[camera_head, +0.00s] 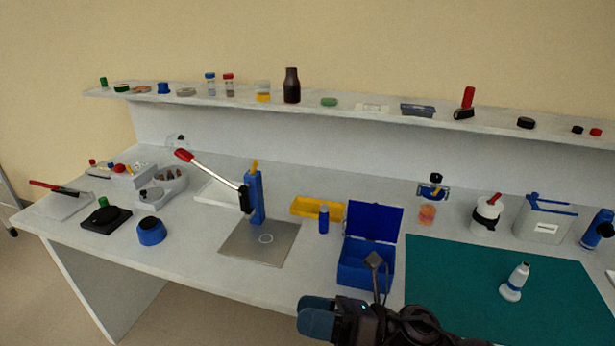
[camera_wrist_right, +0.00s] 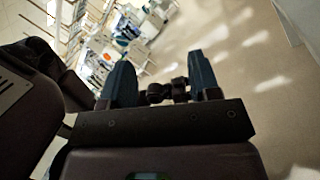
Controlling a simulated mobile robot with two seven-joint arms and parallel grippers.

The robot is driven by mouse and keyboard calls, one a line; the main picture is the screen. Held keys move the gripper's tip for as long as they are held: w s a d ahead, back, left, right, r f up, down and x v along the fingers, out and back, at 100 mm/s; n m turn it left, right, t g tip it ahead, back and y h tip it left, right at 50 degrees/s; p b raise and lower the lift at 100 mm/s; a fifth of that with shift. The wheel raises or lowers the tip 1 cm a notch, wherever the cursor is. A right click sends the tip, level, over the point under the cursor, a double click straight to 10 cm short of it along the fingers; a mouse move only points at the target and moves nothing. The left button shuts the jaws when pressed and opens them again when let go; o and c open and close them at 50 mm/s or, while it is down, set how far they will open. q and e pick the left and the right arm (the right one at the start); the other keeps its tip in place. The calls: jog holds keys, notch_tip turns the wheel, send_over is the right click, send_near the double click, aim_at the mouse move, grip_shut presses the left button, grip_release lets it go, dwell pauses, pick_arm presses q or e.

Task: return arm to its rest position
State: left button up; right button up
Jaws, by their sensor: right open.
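My right gripper (camera_head: 316,318) shows at the bottom middle of the head view, in front of the bench's front edge and just below the open blue box. In the right wrist view its two blue fingers (camera_wrist_right: 160,85) stand apart with nothing between them. The wrist camera looks out over the floor, with furniture blurred at the upper left. Part of my right arm (camera_head: 410,326) covers the bench edge and a corner of the green mat. My left gripper is in neither view.
The open blue box (camera_head: 365,265) stands close behind the right gripper. A blue press with a red-tipped lever (camera_head: 255,197) stands left of middle. A shelf (camera_head: 350,108) with small items runs along the back.

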jog(key=w+d+f+m+t+h, duration=0.1)
jog(key=d+f+m+t+h, duration=0.6)
jog(key=m, duration=0.8)
jog(key=w+d+f+m+t+h, duration=0.1)
jog(key=d+f+m+t+h, duration=0.5)
jog(key=m, duration=1)
jog(key=s+d+f+m+g+h, duration=0.3)
jog(key=s+d+f+m+h, duration=0.4)
jog(key=s+d+f+m, duration=0.5)
jog(key=shift+d+m+g, duration=0.3)
jog(key=shift+d+m, duration=0.2)
jog(key=shift+d, duration=0.5)
